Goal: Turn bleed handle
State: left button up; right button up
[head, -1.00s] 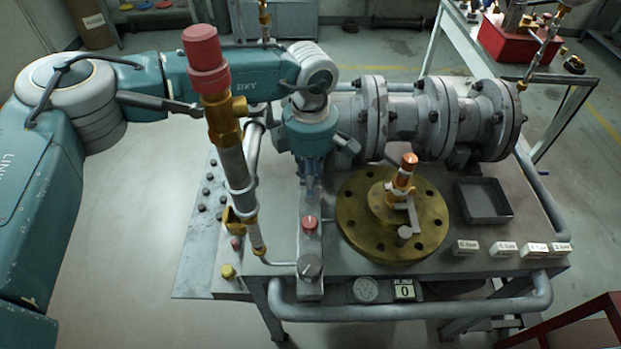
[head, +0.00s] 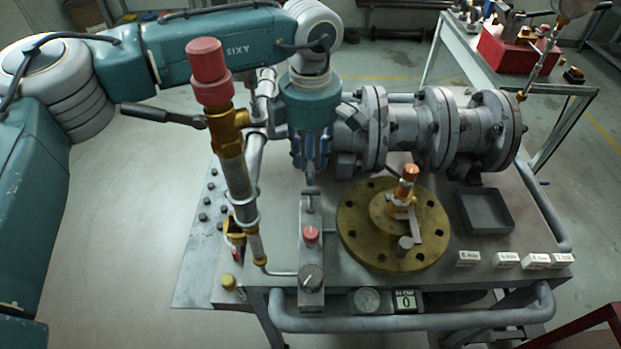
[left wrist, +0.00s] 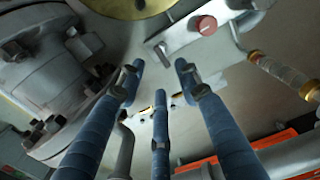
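A narrow grey control box (head: 312,256) on the bench carries a red button (head: 311,234), a dark knob (head: 311,277) and a small grey lever at its far end, which shows in the left wrist view (left wrist: 163,54). Which part is the bleed handle is not marked. A long dark lever (head: 160,114) sticks out left from a brass valve (head: 228,119) on the red-capped pipe. My left gripper (head: 310,172) points down above the box's far end. Its blue fingers are spread and empty in the left wrist view (left wrist: 160,80). My right gripper is out of view.
A brass flange (head: 365,236) with an upright copper-topped stem (head: 408,175) stands right of the box. A large grey flanged pipe (head: 400,128) lies behind. A shallow grey tray (head: 486,228) is at right. The red-capped pipe (head: 208,62) rises close left of my gripper.

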pick_arm(q)
jog(key=shift+r, duration=1.8)
